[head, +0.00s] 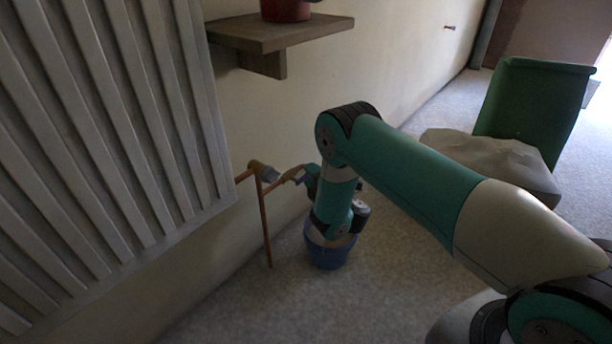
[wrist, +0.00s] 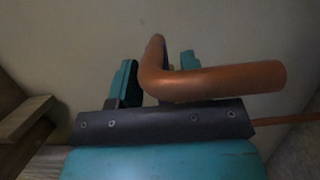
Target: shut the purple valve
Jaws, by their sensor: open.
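Copper pipework (head: 265,225) stands against the wall in the head view, with a brass and grey fitting (head: 265,172) on it. A small purplish part, seemingly the purple valve's handle (head: 299,181), shows at the pipe's right end, mostly hidden by my gripper (head: 309,180). In the wrist view my gripper (wrist: 157,72) is open, its teal fingers on either side of a bent copper pipe (wrist: 215,80). The pipe's bend crosses in front of the gap and hides most of it. I cannot tell the handle's angle or whether the fingers touch it.
A blue bucket (head: 327,256) stands on the floor below my gripper. A ribbed radiator (head: 110,120) fills the left, and a wooden shelf (head: 285,32) with a red pot (head: 285,9) is above. A green chair-like object (head: 535,105) and a grey lump (head: 490,155) are at right.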

